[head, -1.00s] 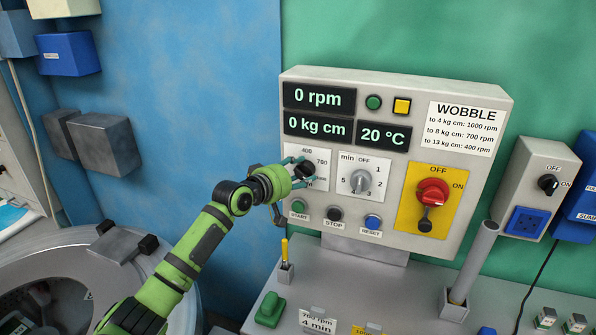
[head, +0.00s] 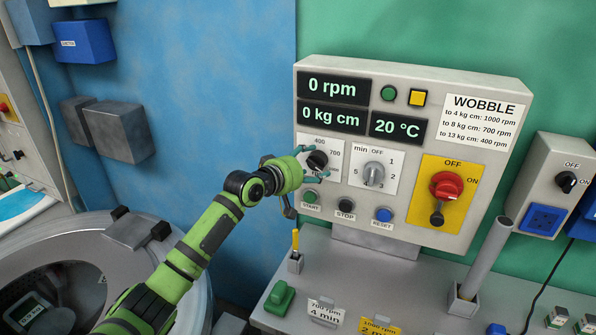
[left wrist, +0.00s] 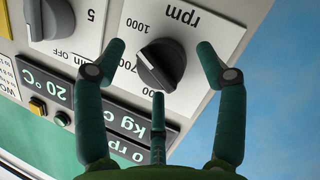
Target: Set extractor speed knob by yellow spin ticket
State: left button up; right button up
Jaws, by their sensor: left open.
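The extractor speed knob (head: 317,160) is black, on a white dial plate marked 400, 700, 1000 and rpm. It also shows upside down in the left wrist view (left wrist: 162,66). My left gripper (head: 308,164) is open in front of it, its three fingers (left wrist: 160,65) spread around the knob with gaps visible. The yellow spin ticket (head: 380,327) lies at the lower edge of the head view, reading 1000 rpm and apparently 2 min. A white ticket (head: 325,311) beside it reads 700 rpm, 4 min. My right gripper is not in view.
The panel has a minute timer knob (head: 374,173), START (head: 311,196), STOP (head: 346,205) and RESET (head: 384,214) buttons, and a red switch (head: 446,186). Displays read 0 rpm, 0 kg cm, 20 °C. A grey tube (head: 486,262) stands in front at right.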

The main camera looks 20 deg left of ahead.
pick_arm(q)
jog(key=v, duration=1.1)
jog(key=shift+s, duration=0.2)
jog(key=shift+f, duration=0.15)
